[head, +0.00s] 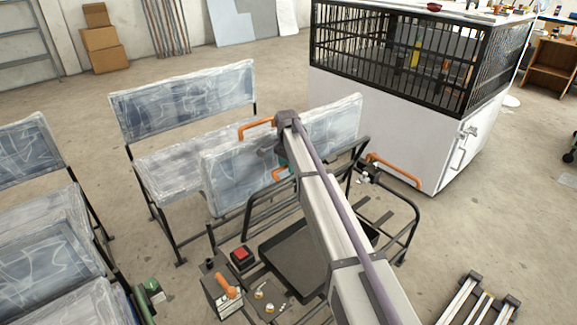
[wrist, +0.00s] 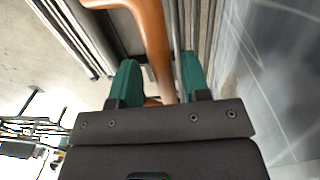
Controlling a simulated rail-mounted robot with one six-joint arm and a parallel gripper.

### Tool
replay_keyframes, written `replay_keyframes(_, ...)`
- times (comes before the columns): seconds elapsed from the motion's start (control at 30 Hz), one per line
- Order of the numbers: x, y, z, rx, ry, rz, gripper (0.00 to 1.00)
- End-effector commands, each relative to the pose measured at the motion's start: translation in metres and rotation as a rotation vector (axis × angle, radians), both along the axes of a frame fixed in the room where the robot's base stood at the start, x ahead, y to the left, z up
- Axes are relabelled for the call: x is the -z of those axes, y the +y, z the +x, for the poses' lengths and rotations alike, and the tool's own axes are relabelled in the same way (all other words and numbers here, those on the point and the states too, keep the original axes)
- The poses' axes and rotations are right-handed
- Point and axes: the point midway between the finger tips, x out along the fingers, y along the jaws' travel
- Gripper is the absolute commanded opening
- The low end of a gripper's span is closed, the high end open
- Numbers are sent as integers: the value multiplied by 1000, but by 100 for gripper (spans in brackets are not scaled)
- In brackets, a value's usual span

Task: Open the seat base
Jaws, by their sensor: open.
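A plastic-wrapped grey-blue seat panel (head: 232,180) stands steeply tilted at the centre of the head view, on a black tube frame (head: 255,208). An orange handle (head: 256,128) shows at its top edge, and more orange shows lower, beside my gripper (head: 283,160). My arm hides part of the panel. In the wrist view, my gripper (wrist: 160,80) has its green fingers apart. An orange bar (wrist: 154,40) runs down between them, with a gap visible on the left side. The wrapped panel surface (wrist: 270,60) fills the right of that view.
A black tray (head: 285,250) lies low in the frame, under my arm. Another orange handle (head: 392,170) is at right, near a white cabinet (head: 400,125) with a barred top. Wrapped seats (head: 182,90) stand behind and at left. A control box (head: 222,290) is in front.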

Motion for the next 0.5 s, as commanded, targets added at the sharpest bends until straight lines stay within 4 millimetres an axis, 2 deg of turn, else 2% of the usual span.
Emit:
replay_keyframes(0.17, -3, -1, 0, 1, 1, -1, 44)
replay_keyframes(0.27, -14, 0, 0, 1, 1, -1, 44)
replay_keyframes(0.37, -34, 1, 1, 1, 1, -1, 44)
replay_keyframes(0.5, -70, 2, 3, 0, 1, -1, 44)
